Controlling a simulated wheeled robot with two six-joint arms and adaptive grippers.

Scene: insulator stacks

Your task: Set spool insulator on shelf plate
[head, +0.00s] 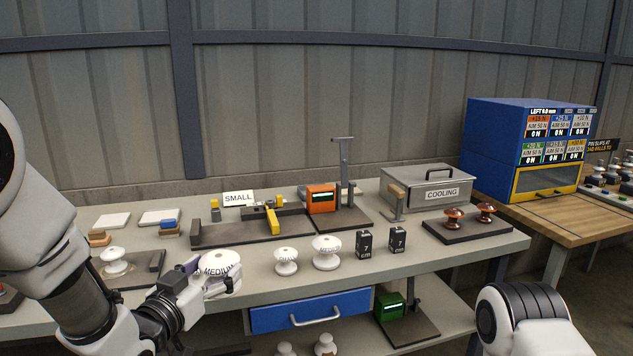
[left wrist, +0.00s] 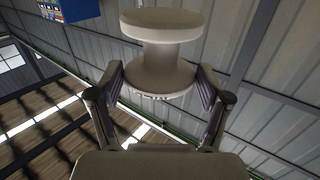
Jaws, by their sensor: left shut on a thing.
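My left gripper (head: 208,280) is shut on a white spool insulator (head: 218,262) marked MEDIUM, held above the front edge of the workbench. In the left wrist view the spool (left wrist: 160,68) sits between the two fingers of the gripper (left wrist: 157,90), its two flanges and waist showing. On the shelf under the bench, a dark plate (head: 412,328) carries a green display box (head: 390,305) and a post; part of it is hidden by the bench top. My right arm shows at lower right, but its gripper is out of view.
Two white spools (head: 286,260) (head: 326,252) and two black 7 blocks (head: 363,244) stand along the bench front. A blue drawer (head: 310,310) hangs below. More white spools (head: 325,346) show on the lower shelf. A cooling box (head: 432,184) and brown insulators (head: 453,218) are at right.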

